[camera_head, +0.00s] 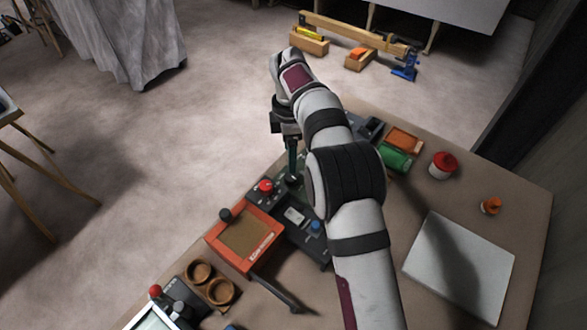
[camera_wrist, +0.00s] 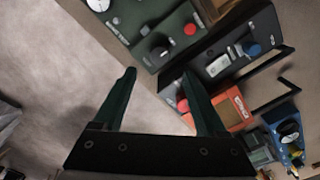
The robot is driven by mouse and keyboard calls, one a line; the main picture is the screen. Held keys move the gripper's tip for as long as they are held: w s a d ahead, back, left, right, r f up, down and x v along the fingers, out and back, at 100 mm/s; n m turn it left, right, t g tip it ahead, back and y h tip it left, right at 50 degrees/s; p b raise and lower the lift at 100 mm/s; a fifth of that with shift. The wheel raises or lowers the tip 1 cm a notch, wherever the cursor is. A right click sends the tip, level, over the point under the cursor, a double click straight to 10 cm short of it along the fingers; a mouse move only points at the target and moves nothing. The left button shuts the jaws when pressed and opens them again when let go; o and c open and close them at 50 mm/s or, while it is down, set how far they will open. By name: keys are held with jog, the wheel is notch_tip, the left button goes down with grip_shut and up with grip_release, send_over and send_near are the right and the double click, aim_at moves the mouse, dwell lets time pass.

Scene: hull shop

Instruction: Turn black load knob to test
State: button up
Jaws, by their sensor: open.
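The black load knob (camera_wrist: 158,52) sits on a dark green panel box (camera_wrist: 141,38) in the wrist view, beside a red button (camera_wrist: 190,29). My gripper (camera_wrist: 160,78) is open with nothing between its green fingers. The knob appears beyond the fingertips, nearer the right finger, and I see no contact. The fingers and arm hide much of the panel there. The knob's pointer and target mark are too small to read.
A dark box with a blue knob (camera_head: 315,225) and an orange-framed box (camera_head: 245,236) stand close by. Open floor lies beyond the bench's left edge.

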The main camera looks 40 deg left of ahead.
aim_at(291, 176)
notch_tip(291, 176, down, 9)
jog(key=shift+r, duration=0.1)
jog(key=shift+c, duration=0.2)
grip_shut()
